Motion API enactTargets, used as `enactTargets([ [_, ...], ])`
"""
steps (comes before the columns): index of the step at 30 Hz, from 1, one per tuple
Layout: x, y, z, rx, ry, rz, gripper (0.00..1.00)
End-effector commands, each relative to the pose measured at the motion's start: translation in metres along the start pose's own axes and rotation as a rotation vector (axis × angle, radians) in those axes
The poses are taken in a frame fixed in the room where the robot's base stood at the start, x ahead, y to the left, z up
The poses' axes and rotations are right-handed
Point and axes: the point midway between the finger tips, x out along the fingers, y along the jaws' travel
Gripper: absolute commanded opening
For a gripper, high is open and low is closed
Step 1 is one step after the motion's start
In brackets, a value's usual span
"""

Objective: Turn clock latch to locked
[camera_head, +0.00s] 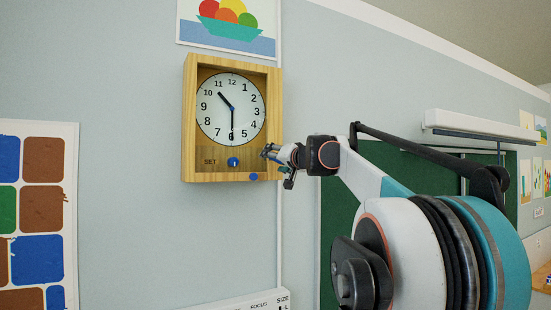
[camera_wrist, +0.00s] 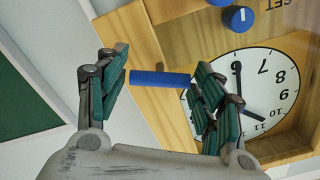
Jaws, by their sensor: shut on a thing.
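The clock (camera_head: 188,130) is a wooden box on the wall with a white dial; its hands show about half past ten. It also shows, turned over, in the wrist view (camera_wrist: 160,35). The latch (camera_wrist: 160,78) is a blue bar at the clock's side, lying level across the wrist picture. My gripper (camera_wrist: 160,85) has its two dark green fingers at the bar's two ends, shut on it. In the head view my gripper (camera_head: 275,155) is at the clock's lower right side and mostly hides the latch. No locked mark can be made out.
A blue knob (camera_head: 233,161) sits beside the word SET on the clock front, and another blue piece (camera_head: 253,176) is at the lower edge. A fruit picture (camera_head: 230,25) hangs above. A colour chart (camera_head: 40,215) is at left, a green board (camera_head: 345,220) at right.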

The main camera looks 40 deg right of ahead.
Motion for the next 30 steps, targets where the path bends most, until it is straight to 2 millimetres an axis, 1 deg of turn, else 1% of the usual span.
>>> enactTargets([
  [21, -0.0003, -0.0001, -0.0007, 0.68, 0.001, 0.001, 0.38],
  [30, -0.0002, 0.0003, -0.0001, 0.934, 0.001, 0.0, 0.38],
])
